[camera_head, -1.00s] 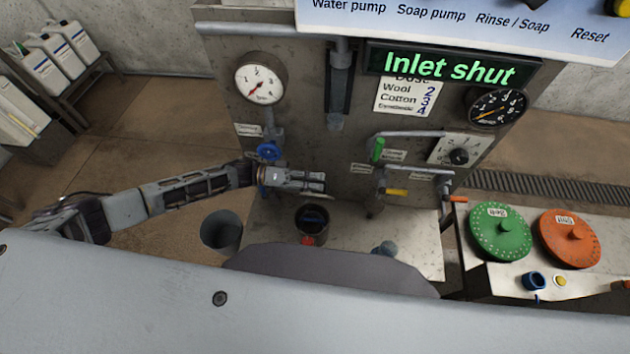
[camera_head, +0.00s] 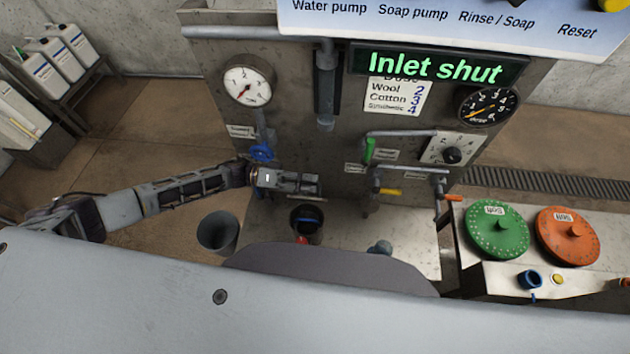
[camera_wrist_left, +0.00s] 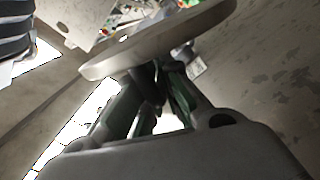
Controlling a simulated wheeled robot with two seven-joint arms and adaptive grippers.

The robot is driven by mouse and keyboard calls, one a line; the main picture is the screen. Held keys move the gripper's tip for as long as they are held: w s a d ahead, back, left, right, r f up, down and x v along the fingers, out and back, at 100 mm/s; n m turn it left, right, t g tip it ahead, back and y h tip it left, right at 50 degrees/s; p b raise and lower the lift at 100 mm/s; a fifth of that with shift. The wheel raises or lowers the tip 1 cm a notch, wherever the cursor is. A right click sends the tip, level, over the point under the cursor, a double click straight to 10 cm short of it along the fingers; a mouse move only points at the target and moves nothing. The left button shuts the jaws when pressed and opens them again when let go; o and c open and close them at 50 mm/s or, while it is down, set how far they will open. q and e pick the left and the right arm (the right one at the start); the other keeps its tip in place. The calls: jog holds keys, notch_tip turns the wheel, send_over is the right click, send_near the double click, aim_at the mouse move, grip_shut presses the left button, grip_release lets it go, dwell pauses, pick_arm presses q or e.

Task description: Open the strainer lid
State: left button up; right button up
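A dark round pot (camera_head: 307,231), which looks like the strainer, stands on the pale ledge at the foot of the machine panel. A bluish bar lies across its dark top; I cannot tell how its lid stands. My left gripper (camera_head: 316,184) is just above and behind the pot in the head view, pointing right. In the left wrist view, a grey round plate (camera_wrist_left: 165,40) is seen at a slant just beyond the fingers (camera_wrist_left: 155,88). My right gripper is out of view.
A blue handwheel (camera_head: 262,152) is close to my left wrist. A grey bucket (camera_head: 218,232) stands left of the pot. Green (camera_head: 371,148) and yellow (camera_head: 391,191) valve handles are on the right. The sign (camera_head: 435,67) reads "Inlet shut". Green and orange lids lie at the right.

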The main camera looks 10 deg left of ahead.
pick_arm(q)
jog(key=shift+o, duration=0.7)
jog(key=a, duration=0.1)
jog(key=w+a, duration=0.1)
jog(key=a, duration=0.1)
jog(key=shift+w+a+t, duration=0.15)
jog(key=shift+w+t, duration=0.1)
jog(key=shift+t, duration=0.05)
jog(key=s+a, duration=0.1)
jog(key=a, duration=1.1)
jog(key=shift+a+f, duration=0.25)
jog(key=shift+a, duration=0.05)
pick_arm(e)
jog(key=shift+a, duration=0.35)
